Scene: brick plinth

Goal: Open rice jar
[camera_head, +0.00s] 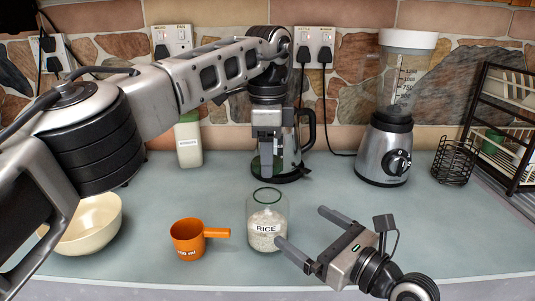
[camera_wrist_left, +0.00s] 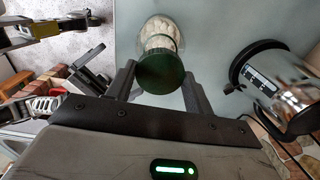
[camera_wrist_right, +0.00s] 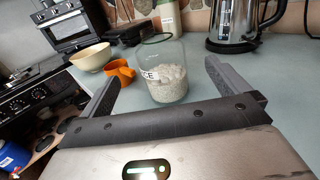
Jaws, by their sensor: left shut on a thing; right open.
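The rice jar (camera_head: 267,225) is clear glass with a "RICE" label and white rice inside. It stands upright on the counter, and its top is open. My left gripper (camera_head: 267,155) is shut on the dark green lid (camera_wrist_left: 162,72), held above and apart from the jar. In the left wrist view the jar (camera_wrist_left: 160,30) shows beyond the lid. My right gripper (camera_head: 301,227) is open at the jar's right front. In the right wrist view the jar (camera_wrist_right: 165,75) stands between and beyond its fingers; I cannot tell whether they touch it.
An orange measuring cup (camera_head: 188,240) and a cream bowl (camera_head: 90,225) are left of the jar. A steel kettle (camera_head: 290,160) stands behind, partly hidden by my left gripper. A blender (camera_head: 386,150), wire basket (camera_head: 453,160) and dish rack (camera_head: 505,150) are at right.

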